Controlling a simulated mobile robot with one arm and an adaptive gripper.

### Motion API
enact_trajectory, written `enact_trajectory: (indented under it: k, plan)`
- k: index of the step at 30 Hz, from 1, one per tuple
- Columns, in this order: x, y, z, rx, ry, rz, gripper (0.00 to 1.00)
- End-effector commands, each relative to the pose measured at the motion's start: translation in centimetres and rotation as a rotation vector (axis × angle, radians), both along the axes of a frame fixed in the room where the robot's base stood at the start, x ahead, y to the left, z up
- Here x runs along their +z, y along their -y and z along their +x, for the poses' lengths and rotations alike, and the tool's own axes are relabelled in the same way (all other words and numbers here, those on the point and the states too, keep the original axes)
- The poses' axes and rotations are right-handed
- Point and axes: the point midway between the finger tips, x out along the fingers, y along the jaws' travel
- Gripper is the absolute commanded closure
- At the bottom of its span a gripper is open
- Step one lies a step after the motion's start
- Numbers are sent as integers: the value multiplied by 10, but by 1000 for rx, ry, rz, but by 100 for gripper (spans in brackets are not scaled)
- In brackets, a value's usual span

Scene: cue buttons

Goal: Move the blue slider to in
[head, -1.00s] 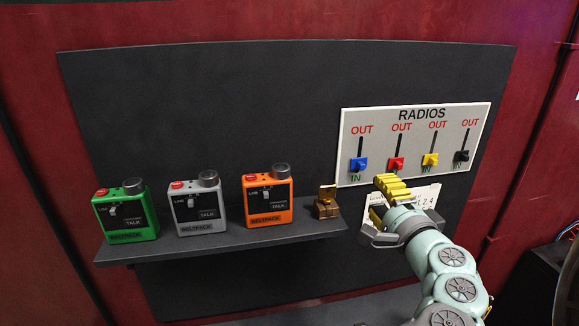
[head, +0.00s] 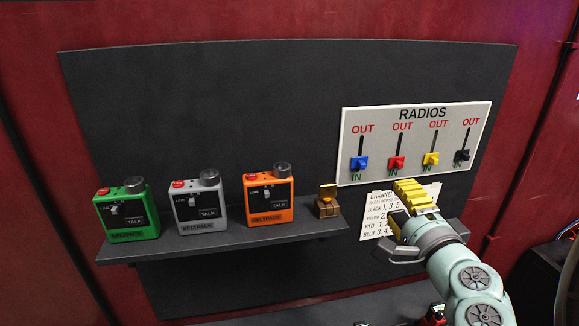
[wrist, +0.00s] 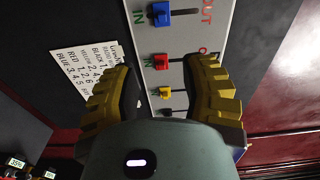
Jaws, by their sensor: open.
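The blue slider (head: 359,163) sits at the lower, IN end of its vertical slot on the white RADIOS panel (head: 415,113). In the wrist view the blue slider (wrist: 160,14) is at the top, by the IN label. The red slider (head: 396,163), yellow slider (head: 431,158) and black slider (head: 462,155) also sit low in their slots. My gripper (head: 403,202) is open and empty, below the panel and to the right of the blue slider. In the wrist view the red (wrist: 161,62) and yellow (wrist: 165,92) sliders show between my fingers (wrist: 165,93).
A paper note (head: 378,222) with colour names and numbers hangs below the panel, partly hidden by my gripper. A shelf (head: 215,243) to the left holds green (head: 127,212), grey (head: 195,206) and orange (head: 268,195) beltpacks and a small brown-and-yellow switch (head: 327,205).

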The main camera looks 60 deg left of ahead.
Motion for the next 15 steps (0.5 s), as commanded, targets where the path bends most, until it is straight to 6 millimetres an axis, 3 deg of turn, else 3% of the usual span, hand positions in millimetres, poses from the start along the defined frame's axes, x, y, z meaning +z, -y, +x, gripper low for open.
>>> enact_trajectory:
  k: [15]
  plan:
    - [8,19,-18,32,-22,9,56]
